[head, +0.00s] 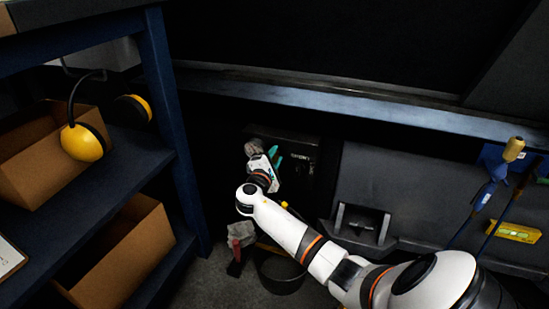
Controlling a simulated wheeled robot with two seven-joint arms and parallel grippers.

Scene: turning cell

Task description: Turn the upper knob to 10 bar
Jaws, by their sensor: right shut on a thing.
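A dark panel (303,158) with small pale lettering sits low under the machine's blue ledge, in the middle of the head view. My right gripper (258,158) is at the left part of this panel, at the end of my white arm. It is shut, and a small grey rounded thing at its tip, apparently the upper knob (252,147), is partly covered by it. The knob's setting and any pressure scale are too small and dark to read. No second knob can be made out. My left gripper is not in view.
A blue shelf (165,100) with cardboard boxes (130,245) and yellow ear defenders (83,142) stands at left. A dark round container (280,275) and a grey rag (240,234) lie below the panel. A yellow level (512,232) is at right.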

